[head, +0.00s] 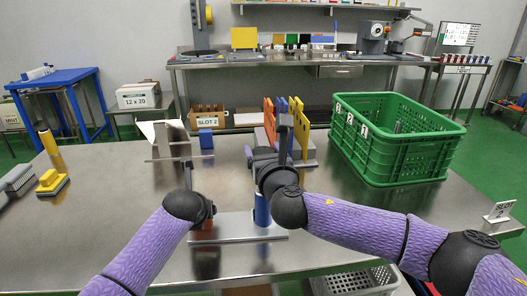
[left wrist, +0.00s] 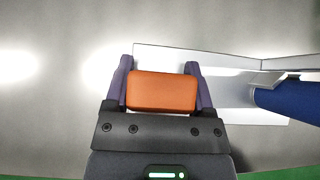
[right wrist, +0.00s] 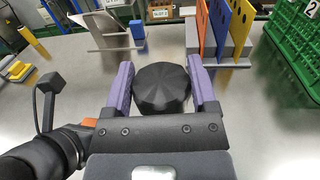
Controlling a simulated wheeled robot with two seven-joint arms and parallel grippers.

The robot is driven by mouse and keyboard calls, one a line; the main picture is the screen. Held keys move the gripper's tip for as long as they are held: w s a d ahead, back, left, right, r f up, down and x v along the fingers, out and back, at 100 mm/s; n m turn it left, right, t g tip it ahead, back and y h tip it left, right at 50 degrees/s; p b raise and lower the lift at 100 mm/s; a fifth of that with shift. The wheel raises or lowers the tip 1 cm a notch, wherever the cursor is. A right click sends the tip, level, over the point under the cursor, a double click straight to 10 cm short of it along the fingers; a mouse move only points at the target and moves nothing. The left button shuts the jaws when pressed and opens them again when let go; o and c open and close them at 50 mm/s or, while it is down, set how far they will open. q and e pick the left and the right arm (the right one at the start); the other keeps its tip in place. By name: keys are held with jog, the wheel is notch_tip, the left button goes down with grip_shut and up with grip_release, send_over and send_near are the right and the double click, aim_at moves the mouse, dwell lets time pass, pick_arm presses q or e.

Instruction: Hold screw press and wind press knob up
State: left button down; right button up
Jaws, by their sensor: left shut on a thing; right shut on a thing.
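The screw press stands on the steel table in front of me, with a flat grey base plate (head: 238,228) and a blue column (head: 262,210). My left gripper (left wrist: 160,72) is shut on an orange block (left wrist: 161,92) at the left end of the press; the block shows small in the head view (head: 207,222). My right gripper (right wrist: 160,72) is shut around the black faceted press knob (right wrist: 162,90), one purple finger on each side. In the head view my right wrist covers the knob and the column's upper part.
Behind the press stands a rack with orange, yellow and blue panels (head: 298,118). A green crate (head: 395,181) is at the right and a grey stand (head: 172,138) at the back left. A yellow brush (head: 52,181) lies far left. The table's front left is clear.

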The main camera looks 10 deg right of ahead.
jog(key=n+g+y, duration=0.1)
jog(key=n+y, duration=0.2)
jog(key=y, duration=0.1)
jog(key=n+g+y, duration=0.2)
jog(key=n+y, duration=0.1)
jog(key=y, duration=0.2)
jog(key=shift+w+g, duration=0.1)
jog(key=shift+g, duration=0.2)
jog(key=n+g+y, duration=0.3)
jog(key=g+y, duration=0.1)
jog(key=shift+d+n, duration=0.1)
jog(key=shift+n, duration=0.3)
jog(key=shift+g, duration=0.3)
jog(key=shift+n+g+y, duration=0.4)
jog(key=o, duration=1.2)
jog(key=shift+c, duration=0.2)
jog(key=v, duration=1.2)
